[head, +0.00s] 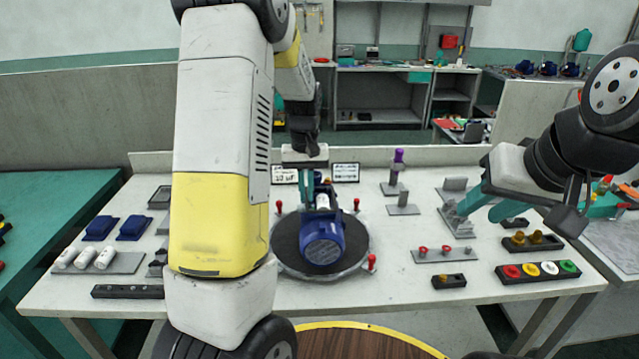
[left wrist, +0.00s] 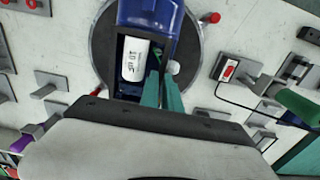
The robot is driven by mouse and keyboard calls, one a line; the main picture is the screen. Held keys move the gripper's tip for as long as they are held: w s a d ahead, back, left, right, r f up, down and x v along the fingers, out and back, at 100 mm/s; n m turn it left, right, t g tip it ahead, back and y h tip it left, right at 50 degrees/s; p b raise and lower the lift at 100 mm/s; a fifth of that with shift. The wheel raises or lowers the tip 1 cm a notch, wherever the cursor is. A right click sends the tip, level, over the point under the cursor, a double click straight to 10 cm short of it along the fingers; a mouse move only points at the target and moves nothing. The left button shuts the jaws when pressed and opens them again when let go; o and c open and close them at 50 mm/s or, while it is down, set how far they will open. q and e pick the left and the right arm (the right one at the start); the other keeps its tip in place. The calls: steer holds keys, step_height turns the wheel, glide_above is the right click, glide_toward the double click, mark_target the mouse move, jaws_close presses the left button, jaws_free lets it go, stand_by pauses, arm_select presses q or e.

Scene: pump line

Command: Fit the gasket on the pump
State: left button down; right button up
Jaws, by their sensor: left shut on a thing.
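The blue pump (head: 322,238) lies on a round black turntable (head: 286,244) at the table's middle. In the left wrist view the pump (left wrist: 150,14) shows an open box holding a white labelled cylinder (left wrist: 135,60). My left gripper (head: 309,196) reaches down over the pump's far end. Its teal fingers (left wrist: 164,78) are close together beside the white cylinder, at a small pale round piece (left wrist: 173,67). I cannot tell whether this piece is the gasket; no other gasket is clear. My right gripper (head: 478,214) has its fingers apart beside a grey fixture (head: 456,222), with nothing visible between them.
Red pins (head: 372,262) stand around the turntable. A purple-topped post (head: 397,168) stands behind right. A bar of coloured buttons (head: 538,271) lies front right. White cylinders on a tray (head: 125,264) and blue blocks (head: 134,228) lie left. My left arm hides part of the table.

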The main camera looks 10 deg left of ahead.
stand_by(0.5)
arm_select(q)
steer(key=c, duration=1.8)
jaws_free()
steer(key=shift+c, duration=0.2)
steer(key=shift+r, duration=0.1)
steer(key=shift+r, duration=0.95)
steer(key=shift+o, duration=0.2)
steer(key=o, duration=0.5)
